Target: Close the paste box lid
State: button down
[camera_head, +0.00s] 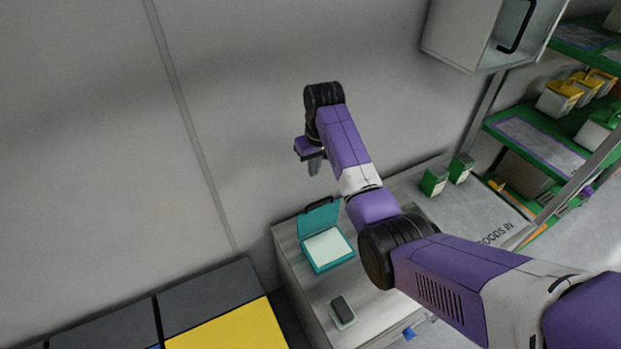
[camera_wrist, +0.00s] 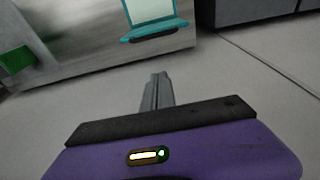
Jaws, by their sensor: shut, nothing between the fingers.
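The paste box (camera_head: 329,250) is a teal box with a pale, whitish inside, on the grey worktop near the wall. Its teal lid (camera_head: 318,221) stands open, raised at the wall side, with a dark handle at its top edge. In the wrist view the box (camera_wrist: 150,10) shows at the top edge, partly cut off, with the lid (camera_wrist: 155,30) nearest the camera. My gripper (camera_head: 314,167) is above the box, in the air near the wall, apart from the lid. Its fingers (camera_wrist: 157,92) are shut together and hold nothing.
A small pale item with a dark top (camera_head: 342,312) lies at the worktop's front. Two green-and-white boxes (camera_head: 447,176) stand at the back right. Shelves with yellow-topped containers (camera_head: 563,95) and a wall cabinet (camera_head: 488,32) are at right. A yellow-and-grey unit (camera_head: 222,318) stands lower left.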

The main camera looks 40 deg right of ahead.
notch_tip(320, 180, down, 9)
jog(key=s+p, duration=0.2)
jog(key=shift+s+a+r+p, duration=0.2)
jog(key=shift+a+p, duration=0.15)
dwell(0.4)
jog(key=shift+s, duration=0.1)
